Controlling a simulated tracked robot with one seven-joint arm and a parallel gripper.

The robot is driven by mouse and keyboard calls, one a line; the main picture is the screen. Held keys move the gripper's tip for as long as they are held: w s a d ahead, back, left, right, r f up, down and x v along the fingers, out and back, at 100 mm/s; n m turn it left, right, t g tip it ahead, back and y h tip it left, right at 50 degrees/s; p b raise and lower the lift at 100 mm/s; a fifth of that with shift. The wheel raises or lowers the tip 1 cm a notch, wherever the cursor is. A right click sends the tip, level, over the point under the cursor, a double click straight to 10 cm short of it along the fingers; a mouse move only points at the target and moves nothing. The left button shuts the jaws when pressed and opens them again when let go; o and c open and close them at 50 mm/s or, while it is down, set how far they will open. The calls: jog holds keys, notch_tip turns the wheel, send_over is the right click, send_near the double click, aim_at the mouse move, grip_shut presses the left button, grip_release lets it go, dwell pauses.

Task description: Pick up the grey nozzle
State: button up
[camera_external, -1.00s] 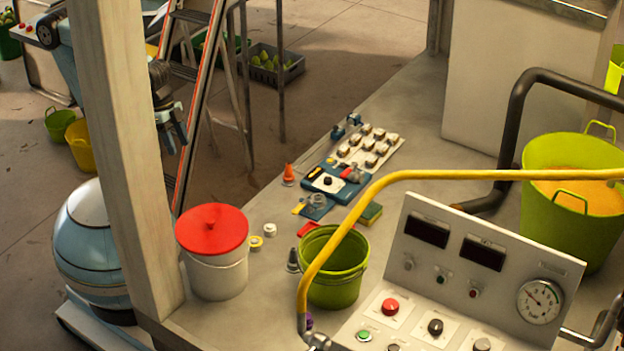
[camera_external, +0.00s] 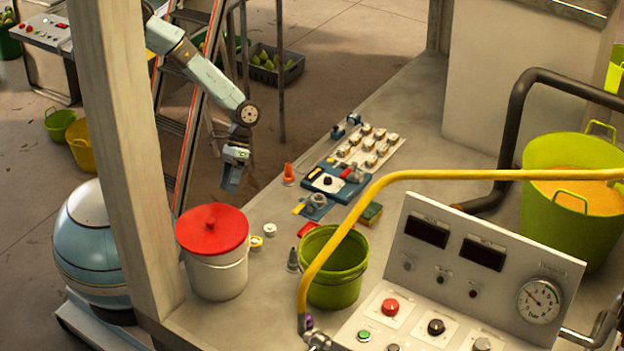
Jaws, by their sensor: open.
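The grey nozzle (camera_external: 292,260) is a small dark grey cone standing upright on the bench. It stands just left of the green bucket (camera_external: 345,283), and its base is close to the bucket's wall. My gripper (camera_external: 232,184) hangs pointing down near the left edge of the bench, above and behind the white bucket with the red lid (camera_external: 212,243). It is open and empty, well apart from the nozzle, up and to its left in the picture.
An orange cone (camera_external: 288,174), yellow and white rings (camera_external: 256,242), a red block (camera_external: 308,229) and a sponge (camera_external: 371,213) lie nearby. A yellow pipe (camera_external: 400,177) arches over the green bucket. A post (camera_external: 125,150) stands at left. A control panel (camera_external: 465,270) fills the front right.

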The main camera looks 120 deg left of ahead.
jog(key=w+a+f+n+t+h, duration=0.2)
jog(key=w+a+f+n, duration=0.15)
jog(key=a+f, duration=0.2)
jog(key=w+a+f+n+t+h, duration=0.1)
jog(key=w+a+f+n+t, duration=0.1)
jog(key=a+f+n, duration=0.3)
jog(key=n+t, duration=0.4)
jog(key=n, duration=0.3)
send_near(294, 258)
jog(key=w+d, duration=0.3)
jog(key=shift+d+r, duration=0.1)
jog(key=shift+d, duration=0.15)
jog(key=shift+w+d+f, duration=0.25)
jog(key=shift+w+d, duration=0.2)
grip_shut()
